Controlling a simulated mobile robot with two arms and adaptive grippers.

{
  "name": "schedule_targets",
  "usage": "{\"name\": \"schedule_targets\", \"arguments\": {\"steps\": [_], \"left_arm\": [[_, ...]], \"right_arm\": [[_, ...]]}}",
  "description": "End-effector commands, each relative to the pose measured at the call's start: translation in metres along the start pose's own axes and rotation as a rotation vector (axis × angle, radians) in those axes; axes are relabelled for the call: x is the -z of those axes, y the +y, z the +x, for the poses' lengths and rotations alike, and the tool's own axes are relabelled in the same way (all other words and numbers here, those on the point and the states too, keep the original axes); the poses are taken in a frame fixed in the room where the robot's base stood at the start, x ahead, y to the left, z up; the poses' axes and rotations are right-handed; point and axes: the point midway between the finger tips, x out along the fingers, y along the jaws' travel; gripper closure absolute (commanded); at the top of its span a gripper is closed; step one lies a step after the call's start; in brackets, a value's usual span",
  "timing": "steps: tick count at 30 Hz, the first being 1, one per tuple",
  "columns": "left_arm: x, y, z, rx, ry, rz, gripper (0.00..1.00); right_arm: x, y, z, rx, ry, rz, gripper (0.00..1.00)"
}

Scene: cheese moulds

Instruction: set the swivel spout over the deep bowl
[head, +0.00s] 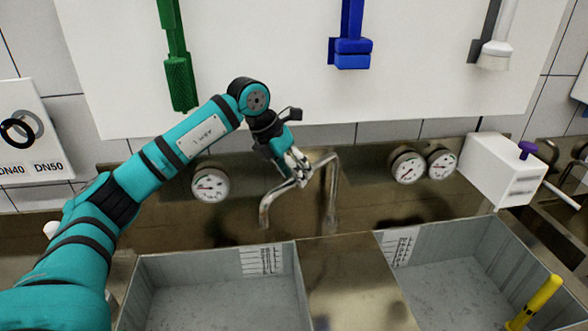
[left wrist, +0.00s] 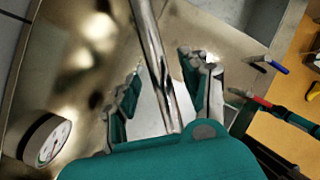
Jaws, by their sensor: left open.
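The swivel spout (head: 333,190) is a bent metal pipe rising behind the two sinks; its arm slants left and its downturned tip (head: 264,218) points toward the back of the left bowl (head: 146,292). The right bowl (head: 491,247) stands apart, across a flat steel strip. Both bowls carry a scale on an inner wall; I cannot tell which is deeper. My left gripper (head: 298,168) is at the spout's arm. In the left wrist view the pipe (left wrist: 152,50) runs between its open fingers (left wrist: 168,80); contact is unclear. My right gripper is not in view.
Round gauges (head: 210,183) (head: 407,166) sit on the steel back panel on both sides of the spout. A white box with a purple knob (head: 503,170) is at the right. A yellow-handled tool (head: 540,295) stands in the right bowl. Green (head: 179,82) and blue (head: 351,52) fittings hang above.

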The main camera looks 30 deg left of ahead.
Motion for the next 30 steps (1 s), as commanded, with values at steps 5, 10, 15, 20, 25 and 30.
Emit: {"name": "schedule_targets", "arguments": {"steps": [5, 10, 15, 20, 25, 30], "left_arm": [[0.0002, 0.0002, 0.008, 0.0, 0.0, 0.0, 0.54], [0.0002, 0.0004, 0.0087, -0.001, 0.0, 0.0, 0.54], [0.0003, 0.0004, 0.0085, -0.001, 0.0, -0.001, 0.69], [0.0003, 0.0004, 0.0084, -0.001, 0.0, -0.001, 0.9], [0.0002, 0.0004, 0.0083, -0.001, 0.0, -0.001, 1.0], [0.0002, 0.0005, 0.0082, -0.001, 0.0, -0.001, 1.0]], "right_arm": [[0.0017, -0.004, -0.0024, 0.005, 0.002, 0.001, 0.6], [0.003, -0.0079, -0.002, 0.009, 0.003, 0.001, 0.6], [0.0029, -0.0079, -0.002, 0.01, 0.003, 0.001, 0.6], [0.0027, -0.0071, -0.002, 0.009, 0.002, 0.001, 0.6], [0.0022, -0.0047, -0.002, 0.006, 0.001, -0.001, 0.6], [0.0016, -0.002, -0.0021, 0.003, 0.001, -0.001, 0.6]]}}
